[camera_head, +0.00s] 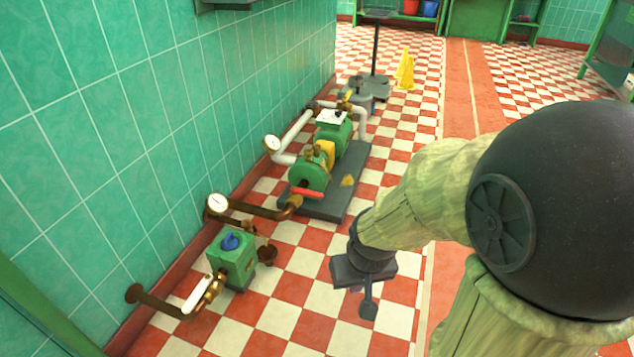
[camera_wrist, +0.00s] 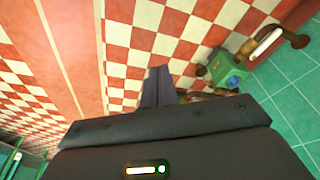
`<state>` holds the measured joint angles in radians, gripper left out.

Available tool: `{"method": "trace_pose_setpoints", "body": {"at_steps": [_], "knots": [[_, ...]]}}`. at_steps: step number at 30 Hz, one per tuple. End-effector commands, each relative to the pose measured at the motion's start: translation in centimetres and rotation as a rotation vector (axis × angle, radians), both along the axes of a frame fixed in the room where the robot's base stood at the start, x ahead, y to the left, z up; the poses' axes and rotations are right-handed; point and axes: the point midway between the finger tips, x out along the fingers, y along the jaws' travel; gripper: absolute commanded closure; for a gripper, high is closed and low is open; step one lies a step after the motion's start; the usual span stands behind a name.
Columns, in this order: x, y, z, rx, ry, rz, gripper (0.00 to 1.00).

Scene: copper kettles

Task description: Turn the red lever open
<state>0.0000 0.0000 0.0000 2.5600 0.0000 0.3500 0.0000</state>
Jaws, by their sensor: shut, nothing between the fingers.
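The red lever (camera_head: 307,193) sits on a brass valve on the pipe in front of the green pump (camera_head: 308,172). It lies roughly level, pointing left to right in the head view. My gripper (camera_head: 368,306) is to the right of and nearer than the lever, above the checkered floor, apart from it and pointing down. The fingers are together with nothing between them. They also show in the wrist view (camera_wrist: 158,84). I cannot make out the red lever in the wrist view; the gripper body hides much of the lower part.
A green box with a blue knob (camera_head: 230,242) stands front left, with a white-handled valve (camera_head: 198,294) beside it. Pressure gauges (camera_head: 218,203) stand on the pipes by the tiled wall. A yellow floor sign (camera_head: 405,69) is farther back. The floor right of the pump is clear.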

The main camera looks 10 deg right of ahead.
Motion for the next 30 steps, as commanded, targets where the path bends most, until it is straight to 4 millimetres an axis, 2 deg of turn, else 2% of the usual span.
{"method": "trace_pose_setpoints", "body": {"at_steps": [1, 12, 15, 19, 27, 28, 30], "knots": [[0.0, 0.0, 2.7, 0.0, 0.0, 0.0, 1.0], [0.0, 0.0, 12.0, 0.0, 0.0, 0.0, 1.0], [0.0, 0.0, 13.6, 0.0, 0.0, 0.0, 1.0], [0.0, 0.0, 14.4, 0.0, 0.0, 0.0, 1.0], [0.0, 0.0, 14.2, 0.0, 0.0, 0.0, 1.0], [0.0, 0.0, 14.2, 0.0, 0.0, 0.0, 0.98], [0.0, 0.0, 14.2, 0.0, 0.0, 0.0, 0.84]]}}
